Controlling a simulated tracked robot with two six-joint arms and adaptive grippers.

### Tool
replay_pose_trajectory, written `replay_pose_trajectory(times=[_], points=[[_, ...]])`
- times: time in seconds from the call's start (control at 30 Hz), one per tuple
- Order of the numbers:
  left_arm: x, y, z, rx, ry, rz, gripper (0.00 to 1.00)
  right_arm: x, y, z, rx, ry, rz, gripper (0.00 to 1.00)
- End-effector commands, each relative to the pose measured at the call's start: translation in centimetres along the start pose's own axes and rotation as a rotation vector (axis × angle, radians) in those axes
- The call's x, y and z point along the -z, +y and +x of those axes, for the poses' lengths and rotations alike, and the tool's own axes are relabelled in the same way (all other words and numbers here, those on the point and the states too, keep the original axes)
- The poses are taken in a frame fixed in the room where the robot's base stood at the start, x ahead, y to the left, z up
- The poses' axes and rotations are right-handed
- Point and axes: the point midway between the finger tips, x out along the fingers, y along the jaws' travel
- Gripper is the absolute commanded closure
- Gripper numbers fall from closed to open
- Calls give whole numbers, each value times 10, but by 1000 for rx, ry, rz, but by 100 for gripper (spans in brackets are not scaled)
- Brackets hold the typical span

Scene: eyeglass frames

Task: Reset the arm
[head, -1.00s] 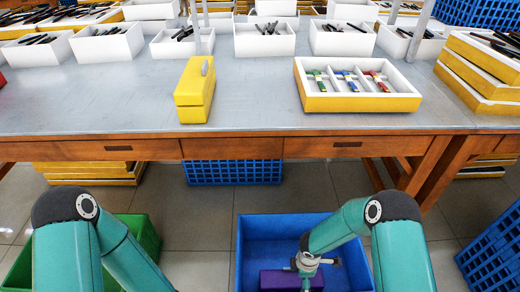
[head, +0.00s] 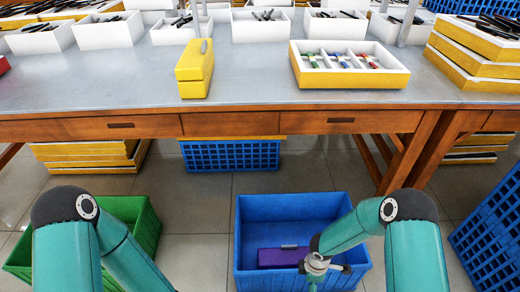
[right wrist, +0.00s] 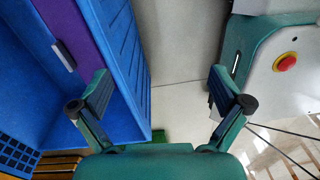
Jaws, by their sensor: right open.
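My right arm (head: 355,228) reaches over the blue crate (head: 243,235) on the floor. In the right wrist view, the fingers of my right gripper (right wrist: 160,92) are spread wide with nothing between them. The crate wall (right wrist: 122,60) is beside the left finger. A purple case (head: 277,257) with a grey clasp lies in the crate, and its edge also shows in the right wrist view (right wrist: 66,28). The gripper is apart from the case. My left arm (head: 125,255) is folded at the lower left of the head view, and its gripper is out of frame.
A table (head: 140,90) stands ahead with a yellow case (head: 195,75) and a yellow-sided tray (head: 350,79) of coloured glasses. A green crate (head: 140,222) is on the floor at left. Blue crates (head: 490,240) stand at right. Floor between the crates is clear.

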Motion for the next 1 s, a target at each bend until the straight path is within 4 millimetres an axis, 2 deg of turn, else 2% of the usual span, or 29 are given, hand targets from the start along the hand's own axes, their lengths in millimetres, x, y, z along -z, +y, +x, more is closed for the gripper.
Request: replay_pose_trajectory(times=[0.03, 0.2, 0.37, 0.5, 0.7, 0.77, 0.8, 0.87, 1.0], points=[[0, -5, 14, 0, 0, 0, 60, -3, -13, 13, 29, 21, 48, 0], [0, -12, 34, 0, 0, 0, 60, 7, -62, 24, 128, 125, 301, 0], [0, -18, 50, 0, 0, 0, 60, 22, -103, 28, 212, 220, 635, 0], [0, -21, 59, 0, 0, 0, 60, 31, -130, 25, 263, 270, 980, 0], [0, -21, 58, 0, 0, 0, 60, 30, -151, 16, 263, 279, 1428, 0], [0, -21, 58, 0, 0, 0, 60, 26, -148, 17, 234, 283, 1568, 0], [0, -21, 58, 0, 0, 0, 60, 22, -135, 17, 195, 314, 1655, 0], [0, -13, 37, 0, -1, 0, 60, 23, -137, -6, 205, 310, 1651, 0], [0, -3, 9, 0, 1, 0, 60, 24, -139, -35, 206, 309, 1646, 0]])
